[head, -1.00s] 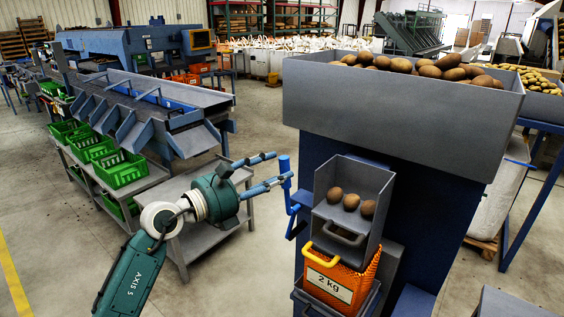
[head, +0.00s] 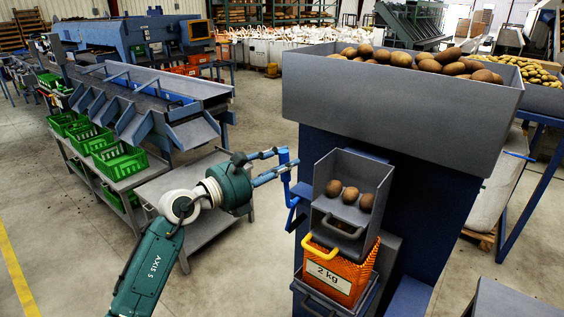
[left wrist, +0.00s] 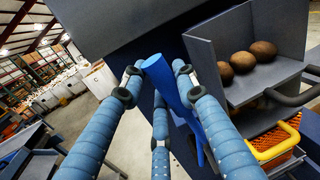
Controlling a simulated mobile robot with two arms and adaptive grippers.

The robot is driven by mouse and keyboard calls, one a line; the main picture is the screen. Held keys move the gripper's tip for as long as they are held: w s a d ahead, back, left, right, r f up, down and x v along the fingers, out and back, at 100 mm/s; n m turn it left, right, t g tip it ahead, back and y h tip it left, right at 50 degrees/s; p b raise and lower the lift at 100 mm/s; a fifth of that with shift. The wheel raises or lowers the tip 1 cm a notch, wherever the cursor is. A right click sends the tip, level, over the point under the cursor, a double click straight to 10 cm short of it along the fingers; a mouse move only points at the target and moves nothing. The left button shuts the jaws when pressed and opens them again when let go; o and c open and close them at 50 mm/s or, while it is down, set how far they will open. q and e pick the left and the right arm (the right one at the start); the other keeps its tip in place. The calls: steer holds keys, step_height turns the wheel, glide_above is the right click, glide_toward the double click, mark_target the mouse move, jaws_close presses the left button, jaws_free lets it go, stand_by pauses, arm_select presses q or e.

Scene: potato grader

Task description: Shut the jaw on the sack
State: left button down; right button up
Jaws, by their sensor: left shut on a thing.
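An orange mesh sack (head: 343,276) with a "2 kg" label hangs below the grey weighing pan (head: 352,172) on the blue machine. A yellow bar (head: 321,249) crosses the sack's top; it also shows in the left wrist view (left wrist: 275,150). I cannot tell whether the jaw is open or shut on the sack. A blue upright lever (head: 286,180) stands left of the pan. My left gripper (head: 280,162) is shut on the lever near its top. In the left wrist view its fingers (left wrist: 160,85) surround the lever (left wrist: 163,78). My right gripper is not in view.
Several potatoes fill the grey hopper (head: 400,100) above, and three lie in the pan. A grey table (head: 190,190) and green crates (head: 120,162) stand to the left. The floor in front of the machine is clear.

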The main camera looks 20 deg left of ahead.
arm_select(q)
steer(key=w+a+f+n+t+b, duration=0.1)
steer(key=w+a+f+n+b, duration=0.1)
steer(key=a+n, duration=0.4)
steer(key=shift+f+n+b, duration=0.3)
steer(key=shift+f, duration=0.3)
steer(key=shift+w+a+f, duration=0.1)
steer(key=shift+a, duration=0.05)
